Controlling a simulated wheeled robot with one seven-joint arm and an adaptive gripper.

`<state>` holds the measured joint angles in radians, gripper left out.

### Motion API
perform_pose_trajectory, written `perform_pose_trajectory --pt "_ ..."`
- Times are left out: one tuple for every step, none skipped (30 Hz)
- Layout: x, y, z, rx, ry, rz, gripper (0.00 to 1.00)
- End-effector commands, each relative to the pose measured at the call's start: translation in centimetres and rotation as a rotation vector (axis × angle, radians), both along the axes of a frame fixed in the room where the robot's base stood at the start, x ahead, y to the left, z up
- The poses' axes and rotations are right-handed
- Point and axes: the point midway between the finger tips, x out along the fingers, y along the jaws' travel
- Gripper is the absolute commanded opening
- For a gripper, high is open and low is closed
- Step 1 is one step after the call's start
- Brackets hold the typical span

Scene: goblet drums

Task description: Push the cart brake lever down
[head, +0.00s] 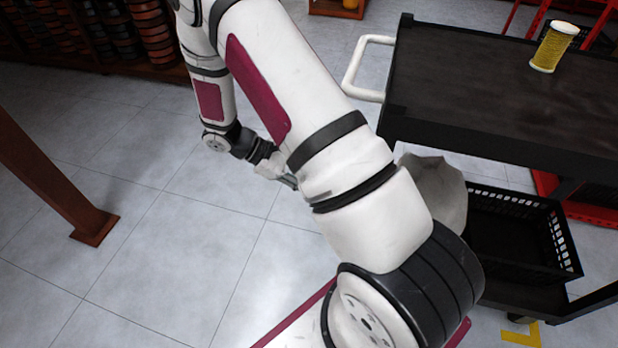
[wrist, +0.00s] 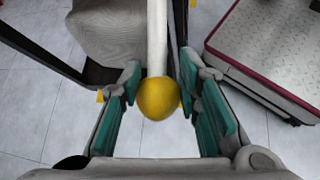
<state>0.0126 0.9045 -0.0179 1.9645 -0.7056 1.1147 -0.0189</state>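The black cart (head: 480,95) stands at the right of the head view, with a white push handle (head: 362,65) on its left end. In the wrist view, what looks like the brake lever is a white bar (wrist: 157,40) ending in a round yellow knob (wrist: 158,99). My gripper (wrist: 158,92) is open. Its teal-padded fingers stand on either side of the knob, and contact is hard to judge. In the head view my gripper (head: 277,170) is partly hidden behind my arm, and the lever is hidden.
Below are a black crate (head: 515,195) and a grey sack (head: 437,190), partly behind my arm. A brown post (head: 50,180) stands at left, with shelves (head: 95,35) behind. The tiled floor at left is clear.

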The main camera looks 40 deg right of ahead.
Motion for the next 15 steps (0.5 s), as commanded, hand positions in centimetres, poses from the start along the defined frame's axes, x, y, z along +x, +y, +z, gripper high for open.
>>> perform_pose_trajectory --pt "0.34 -0.53 -0.03 -0.006 -0.010 0.001 0.40" --pt "0.33 -0.52 -0.04 -0.006 -0.010 0.001 0.46" --pt "0.32 -0.48 -0.04 -0.005 -0.009 0.002 0.56" --pt "0.29 -0.44 -0.05 -0.005 -0.008 0.003 0.56" --pt "0.27 -0.41 -0.04 -0.004 -0.008 0.002 0.56" --pt "0.23 -0.36 -0.05 -0.004 -0.007 0.002 0.56" --pt "0.21 -0.33 -0.04 -0.003 -0.006 0.002 0.56" --pt "0.19 -0.31 -0.05 -0.003 -0.006 0.002 0.56" --pt "0.18 -0.29 -0.05 -0.003 -0.005 0.003 0.56" --pt "0.17 -0.27 -0.05 -0.003 -0.005 0.003 0.56" --pt "0.15 -0.24 -0.04 -0.001 -0.005 0.002 0.56" --pt "0.17 -0.19 -0.02 -0.001 -0.005 0.002 0.56" --pt "0.22 -0.15 0.03 -0.001 -0.005 0.002 0.56" --pt "0.30 -0.06 0.10 -0.001 -0.005 0.002 0.56" --pt "0.48 0.10 0.25 -0.002 -0.006 0.003 0.56"
